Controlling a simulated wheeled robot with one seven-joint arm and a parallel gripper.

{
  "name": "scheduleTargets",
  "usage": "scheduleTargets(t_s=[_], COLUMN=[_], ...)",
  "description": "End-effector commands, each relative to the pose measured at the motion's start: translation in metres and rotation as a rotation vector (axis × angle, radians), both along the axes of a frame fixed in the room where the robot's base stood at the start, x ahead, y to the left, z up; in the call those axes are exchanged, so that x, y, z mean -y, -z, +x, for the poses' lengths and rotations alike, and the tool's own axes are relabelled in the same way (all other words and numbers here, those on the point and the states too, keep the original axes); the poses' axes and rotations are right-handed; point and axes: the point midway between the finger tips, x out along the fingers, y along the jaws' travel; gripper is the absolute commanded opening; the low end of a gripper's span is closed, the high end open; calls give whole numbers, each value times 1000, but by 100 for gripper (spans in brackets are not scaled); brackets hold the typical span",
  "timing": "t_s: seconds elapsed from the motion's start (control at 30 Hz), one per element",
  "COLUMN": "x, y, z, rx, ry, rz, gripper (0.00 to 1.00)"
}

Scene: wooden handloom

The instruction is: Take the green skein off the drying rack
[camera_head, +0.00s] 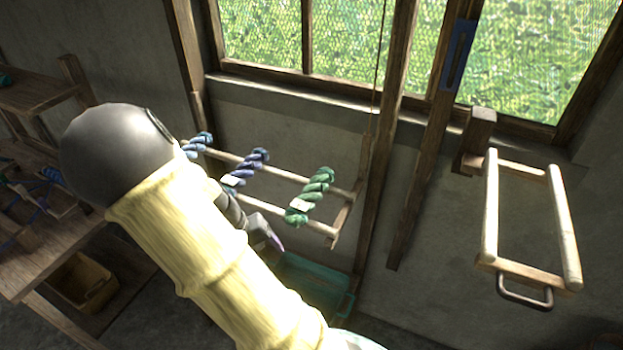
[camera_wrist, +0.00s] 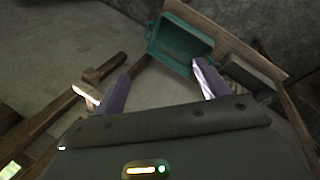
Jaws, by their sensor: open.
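The green skein (camera_head: 314,188) is a twisted hank with a white tag, lying across the two pale rails of the drying rack (camera_head: 283,174) in the head view. It is the rightmost of the skeins there. My gripper (camera_head: 270,236) is partly hidden behind my arm, in the picture below and left of the green skein, apart from it. In the wrist view my gripper (camera_wrist: 160,78) shows two purple fingers spread wide with nothing between them. I cannot make out the green skein in the wrist view.
Two blue skeins (camera_head: 247,166) hang left of the green one. A teal crate (camera_head: 318,280) stands below the rack and shows in the wrist view (camera_wrist: 182,42). A wooden frame with a metal handle (camera_head: 525,270) is at right. A bench (camera_head: 50,240) and yellow bin (camera_head: 82,283) are at left.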

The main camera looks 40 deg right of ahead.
Motion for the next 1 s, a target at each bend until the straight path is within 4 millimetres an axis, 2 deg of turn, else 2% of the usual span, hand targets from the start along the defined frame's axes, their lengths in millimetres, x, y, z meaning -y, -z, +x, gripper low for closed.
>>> scheduleTargets(t_s=[0.03,0.3,0.5,0.6,0.7,1.0], x=[9,48,53,51,49,51], y=[-13,-53,-99,-113,-118,-117], z=[5,37,67,75,78,77], rx=[-17,4,97,132,148,145], ry=[26,158,205,215,220,221], rz=[-66,-425,-677,-740,-761,-758], gripper=[74,74,74,74,74,74])
